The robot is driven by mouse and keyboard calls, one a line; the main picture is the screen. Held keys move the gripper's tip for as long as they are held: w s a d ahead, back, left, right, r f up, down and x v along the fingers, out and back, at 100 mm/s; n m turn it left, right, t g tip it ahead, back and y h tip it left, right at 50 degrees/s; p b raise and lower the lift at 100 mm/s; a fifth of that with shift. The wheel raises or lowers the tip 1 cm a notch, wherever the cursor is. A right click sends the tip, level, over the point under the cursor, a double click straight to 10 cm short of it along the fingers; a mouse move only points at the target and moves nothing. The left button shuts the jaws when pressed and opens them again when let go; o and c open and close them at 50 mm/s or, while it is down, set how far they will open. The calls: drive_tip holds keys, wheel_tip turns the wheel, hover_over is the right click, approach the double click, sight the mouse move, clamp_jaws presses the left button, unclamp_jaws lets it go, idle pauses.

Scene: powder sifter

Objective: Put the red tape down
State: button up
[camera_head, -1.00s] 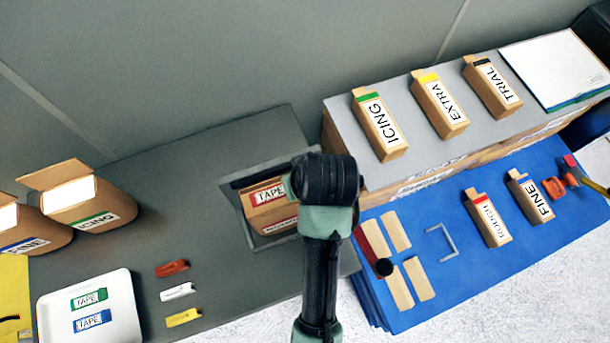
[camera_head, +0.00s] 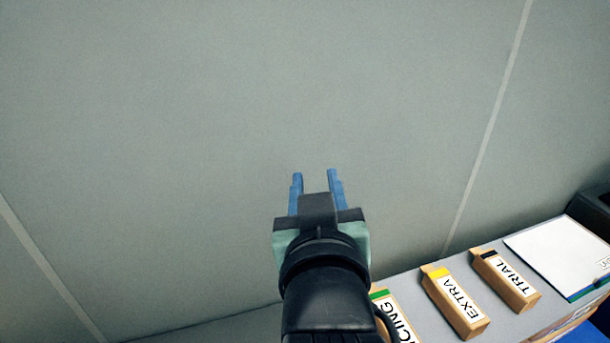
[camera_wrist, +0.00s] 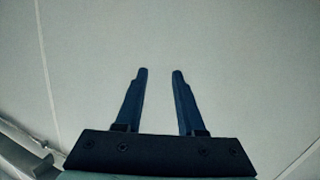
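My gripper (camera_head: 316,182) is raised in front of the grey wall, with its two blue fingers apart and nothing between them. In the wrist view the gripper (camera_wrist: 160,75) also shows spread fingers with only bare wall beyond them. The red tape is not in view in either current picture. The surface where a red tape label lay a second ago is now outside the head view.
The grey wall (camera_head: 200,120) fills most of the head view. At the lower right, a grey shelf top (camera_head: 412,293) holds the boxes marked ICING (camera_head: 392,318), EXTRA (camera_head: 456,302) and TRIAL (camera_head: 507,281). A white board (camera_head: 565,255) lies beside them.

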drive_tip(key=s+r+t, duration=0.3)
drive_tip(key=r, duration=0.5)
drive_tip(key=s+a+r+m+t, duration=0.1)
drive_tip(key=s+r+t, duration=0.3)
drive_tip(key=r, duration=0.5)
drive_tip(key=s+r+t, duration=0.3)
drive_tip(key=s+r, duration=0.1)
drive_tip(key=r, duration=0.5)
drive_tip(key=shift+a+m+t, duration=0.25)
drive_tip(key=shift+m+t, duration=0.05)
wheel_tip(320, 180, down, 7)
drive_tip(key=b, duration=0.7)
